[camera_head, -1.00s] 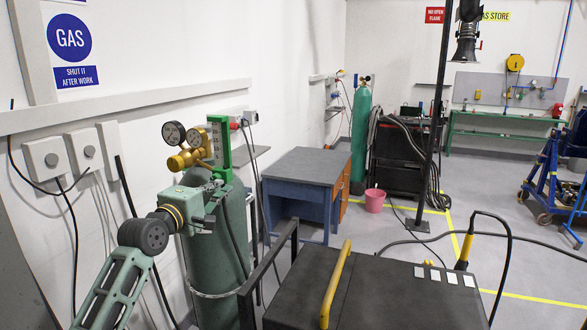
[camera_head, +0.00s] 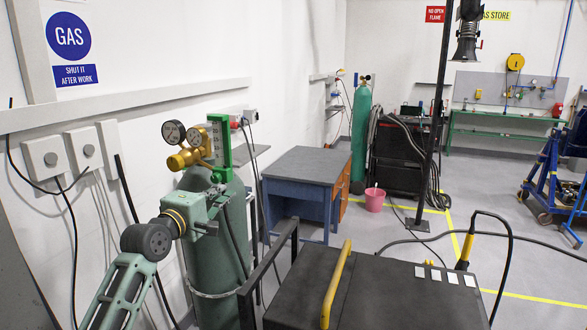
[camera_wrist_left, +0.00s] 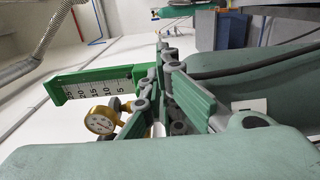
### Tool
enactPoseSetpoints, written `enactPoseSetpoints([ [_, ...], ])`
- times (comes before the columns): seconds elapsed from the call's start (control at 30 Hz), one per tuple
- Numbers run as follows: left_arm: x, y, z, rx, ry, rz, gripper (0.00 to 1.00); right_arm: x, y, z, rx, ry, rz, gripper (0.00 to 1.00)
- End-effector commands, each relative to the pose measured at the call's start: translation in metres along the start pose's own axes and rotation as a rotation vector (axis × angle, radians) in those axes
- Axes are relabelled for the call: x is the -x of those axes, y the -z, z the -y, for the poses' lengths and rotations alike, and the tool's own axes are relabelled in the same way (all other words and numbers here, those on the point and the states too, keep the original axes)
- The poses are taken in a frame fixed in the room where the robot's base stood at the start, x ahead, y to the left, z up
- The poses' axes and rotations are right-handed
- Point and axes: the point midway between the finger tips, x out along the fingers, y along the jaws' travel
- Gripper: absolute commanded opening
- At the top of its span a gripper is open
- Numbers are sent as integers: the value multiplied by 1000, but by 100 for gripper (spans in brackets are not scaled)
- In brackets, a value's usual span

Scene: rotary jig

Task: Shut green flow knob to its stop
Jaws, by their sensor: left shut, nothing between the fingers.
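The flowmeter (camera_head: 221,141) is a green upright block with a scale, on the brass regulator (camera_head: 190,158) with two round gauges, atop a green cylinder (camera_head: 215,262). In the left wrist view the flowmeter (camera_wrist_left: 92,82) shows its white scale, with a gold gauge (camera_wrist_left: 101,120) below it. My left gripper (camera_head: 221,190) is just below the flowmeter, in front of the cylinder's top. Its fingers (camera_wrist_left: 163,72) are shut and empty in the wrist view; contact with the knob cannot be told. My right gripper is not in view.
A dark-topped cart (camera_head: 385,295) with a yellow handle (camera_head: 335,285) stands at the front right. A blue bench (camera_head: 305,180) is behind the cylinder. A wall with switch boxes (camera_head: 84,150) and hanging cables is close on the left. Open floor lies beyond.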

Motion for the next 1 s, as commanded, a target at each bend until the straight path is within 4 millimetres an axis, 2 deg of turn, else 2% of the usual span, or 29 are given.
enactPoseSetpoints([
  [0.43, 52, 2, -4, -2, -9, -3, 0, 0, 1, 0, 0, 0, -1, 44],
  [0.87, 57, 2, -5, -12, -11, -3, 0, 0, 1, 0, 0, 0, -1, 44],
  [1.0, 61, 1, -4, -115, -12, -2, 0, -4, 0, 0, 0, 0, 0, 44],
])
